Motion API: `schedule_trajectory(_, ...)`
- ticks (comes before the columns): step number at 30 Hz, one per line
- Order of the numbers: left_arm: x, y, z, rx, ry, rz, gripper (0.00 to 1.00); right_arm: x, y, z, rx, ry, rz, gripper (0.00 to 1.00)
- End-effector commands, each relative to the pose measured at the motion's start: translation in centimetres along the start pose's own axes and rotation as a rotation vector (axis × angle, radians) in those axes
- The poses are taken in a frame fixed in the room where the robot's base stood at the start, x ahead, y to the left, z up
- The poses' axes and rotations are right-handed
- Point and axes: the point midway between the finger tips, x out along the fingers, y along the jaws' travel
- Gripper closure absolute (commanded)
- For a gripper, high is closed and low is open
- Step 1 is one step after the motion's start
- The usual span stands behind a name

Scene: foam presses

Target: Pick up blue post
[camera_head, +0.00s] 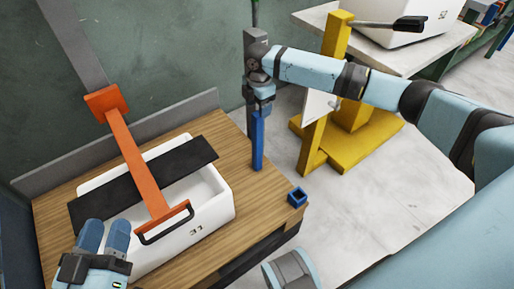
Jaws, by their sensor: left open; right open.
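A small blue square socket (297,197) with a dark opening sits at the table's right corner. My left gripper (104,238) is at the lower left, in front of the white box, open and apart from the post.
A white box (222,216) stands on the wooden table (205,255), with a black plate (85,208) and an orange lever arm (140,160) across it. A yellow stand (312,150) is right of the post. Grey floor (375,190) is clear beyond the table's right edge.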

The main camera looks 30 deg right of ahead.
Motion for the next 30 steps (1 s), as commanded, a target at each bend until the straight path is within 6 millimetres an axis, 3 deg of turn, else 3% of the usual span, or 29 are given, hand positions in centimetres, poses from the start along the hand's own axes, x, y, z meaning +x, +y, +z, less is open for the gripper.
schedule_trajectory(5,0.0,-0.1,0.9,0.000,-0.025,0.002,0.53,1.4,0.0,0.0,0.000,0.001,0.001,0.38)
schedule_trajectory(12,-0.1,-0.7,4.5,-0.002,-0.134,0.014,0.53,5.0,0.1,-0.3,0.000,0.000,0.001,0.38)
schedule_trajectory(15,-0.1,-0.8,5.1,0.001,-0.160,0.018,0.53,6.0,0.1,-0.2,0.000,-0.001,0.001,0.38)
schedule_trajectory(24,-0.1,-0.8,5.2,0.002,-0.175,0.020,0.53,6.2,0.1,-0.2,0.000,-0.001,0.001,0.38)
schedule_trajectory(26,-0.1,-0.8,5.2,0.002,-0.175,0.020,0.53,6.2,0.1,-0.2,0.000,-0.001,0.001,0.50)
schedule_trajectory(30,-0.1,-0.8,5.2,0.002,-0.174,0.020,0.53,6.2,0.1,-0.2,0.000,0.000,0.002,0.82)
